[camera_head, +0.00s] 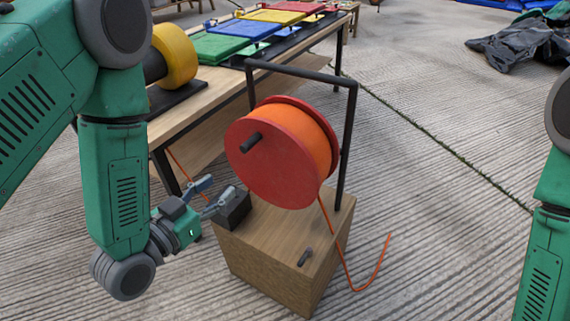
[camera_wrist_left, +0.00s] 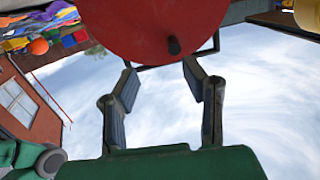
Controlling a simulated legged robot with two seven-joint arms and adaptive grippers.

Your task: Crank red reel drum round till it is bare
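The red reel drum (camera_head: 262,158) hangs in a black frame (camera_head: 349,140) on a wooden block (camera_head: 262,262). Orange line (camera_head: 303,135) is still wound thickly between its flanges, and a loose tail hangs down to the right. A black crank handle (camera_head: 251,142) sticks out of the near flange; it also shows in the left wrist view (camera_wrist_left: 174,46). My left gripper (camera_head: 222,187) is open and empty, below and left of the drum, apart from the handle. In the left wrist view the gripper (camera_wrist_left: 158,68) has its fingers spread below the red flange. My right gripper is out of view.
A black box (camera_head: 233,209) sits on the block's left corner, close to my left fingers. A small dark peg (camera_head: 305,257) is at its front. A bench (camera_head: 190,112) with a yellow roll (camera_head: 177,54) and coloured panels stands behind left. Ribbed floor at right is mostly clear.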

